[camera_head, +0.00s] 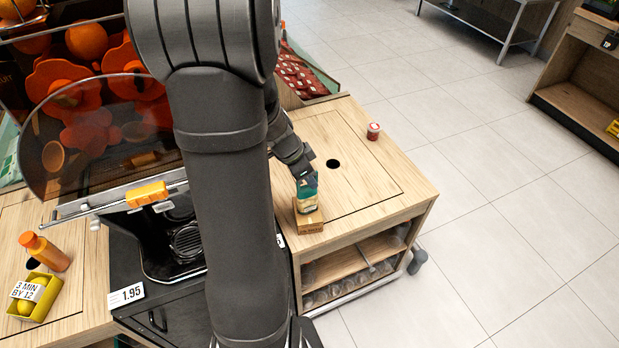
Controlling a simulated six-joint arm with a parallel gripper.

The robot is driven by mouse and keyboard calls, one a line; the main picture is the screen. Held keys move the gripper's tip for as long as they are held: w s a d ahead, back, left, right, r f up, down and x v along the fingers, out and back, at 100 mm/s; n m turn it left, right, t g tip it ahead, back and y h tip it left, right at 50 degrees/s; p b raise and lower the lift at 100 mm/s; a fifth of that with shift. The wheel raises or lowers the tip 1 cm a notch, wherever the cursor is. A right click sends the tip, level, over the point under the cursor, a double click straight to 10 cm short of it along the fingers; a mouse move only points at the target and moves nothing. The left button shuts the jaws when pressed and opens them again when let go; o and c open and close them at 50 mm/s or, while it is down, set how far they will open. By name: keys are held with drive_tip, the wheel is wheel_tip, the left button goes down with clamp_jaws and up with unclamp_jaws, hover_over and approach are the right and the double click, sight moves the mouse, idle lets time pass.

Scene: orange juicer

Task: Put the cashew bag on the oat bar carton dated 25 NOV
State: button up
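A small teal and cream bag (308,199), which looks like the cashew bag, is upright at the top of a small brown carton (309,222). The carton lies near the front left corner of the wooden counter on the right. The bag appears to rest on the carton, but I cannot tell whether there is a thin gap. No date on the carton is readable from here. My gripper (304,179) comes down from the upper left and overlaps the bag's top. Its fingers are too small and covered to show whether they grip the bag.
The juicer (100,140) stands left, partly hidden by my arm. An orange bottle (45,252) and yellow tray (36,308) are at far left.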

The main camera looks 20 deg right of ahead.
drive_tip(key=v, duration=0.6)
drive_tip(key=shift+r, duration=0.1)
hover_over(312, 192)
drive_tip(key=f, duration=0.6)
drive_tip(key=shift+w+a+f, duration=0.25)
drive_tip(key=shift+w+f, duration=0.1)
drive_tip(key=shift+f, duration=0.05)
drive_tip(key=shift+w+d+r, duration=0.1)
drive_tip(key=r, duration=0.4)
drive_tip(key=shift+s+d+r, duration=0.1)
drive_tip(key=shift+s+d, duration=0.05)
drive_tip(key=shift+s, duration=0.25)
drive_tip(key=shift+s+d, duration=0.1)
drive_tip(key=shift+s, duration=0.05)
